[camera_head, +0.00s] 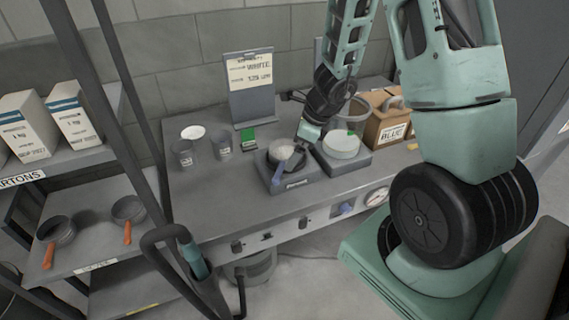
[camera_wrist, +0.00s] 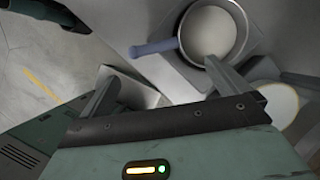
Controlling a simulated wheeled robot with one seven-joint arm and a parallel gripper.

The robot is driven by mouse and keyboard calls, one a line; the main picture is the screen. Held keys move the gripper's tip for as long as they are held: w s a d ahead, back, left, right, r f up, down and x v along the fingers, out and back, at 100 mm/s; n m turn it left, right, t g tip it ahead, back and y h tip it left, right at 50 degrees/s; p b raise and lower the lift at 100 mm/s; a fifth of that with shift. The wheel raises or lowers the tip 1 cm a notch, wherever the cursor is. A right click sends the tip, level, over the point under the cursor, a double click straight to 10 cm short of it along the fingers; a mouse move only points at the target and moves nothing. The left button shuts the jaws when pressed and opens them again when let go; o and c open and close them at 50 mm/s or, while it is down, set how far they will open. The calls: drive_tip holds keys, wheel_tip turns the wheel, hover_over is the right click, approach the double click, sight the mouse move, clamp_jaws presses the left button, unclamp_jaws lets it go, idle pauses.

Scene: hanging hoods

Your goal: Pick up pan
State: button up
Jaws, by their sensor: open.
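A small pan (camera_head: 281,152) with a blue-grey handle sits on a dark square scale (camera_head: 296,178) on the workbench. In the wrist view the pan (camera_wrist: 213,33) shows pale inside, and its handle (camera_wrist: 155,47) points left. My gripper (camera_head: 308,133) is beside and above the pan's right side in the head view. In the wrist view its two fingers (camera_wrist: 168,82) are spread apart with nothing between them. The pan is just beyond the fingertips, and no contact with it shows. Two more pans, with orange handles, rest on the left shelf: one pan (camera_head: 60,232) and another pan (camera_head: 128,208).
A second scale with a pale round top (camera_head: 341,146) stands right of the pan. A cardboard box (camera_head: 388,128) is behind it. Grey cups (camera_head: 183,153), a green block (camera_head: 249,139) and a sign stand (camera_head: 252,88) are at the left and back. The bench's front left is clear.

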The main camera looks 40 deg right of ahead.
sight(281, 169)
drive_tip(key=x, duration=0.6)
drive_tip(key=b+x, duration=0.1)
drive_tip(key=x, duration=0.1)
drive_tip(key=shift+w+a+f, duration=0.25)
drive_tip(key=shift+a, duration=0.2)
drive_tip(key=c, duration=0.8)
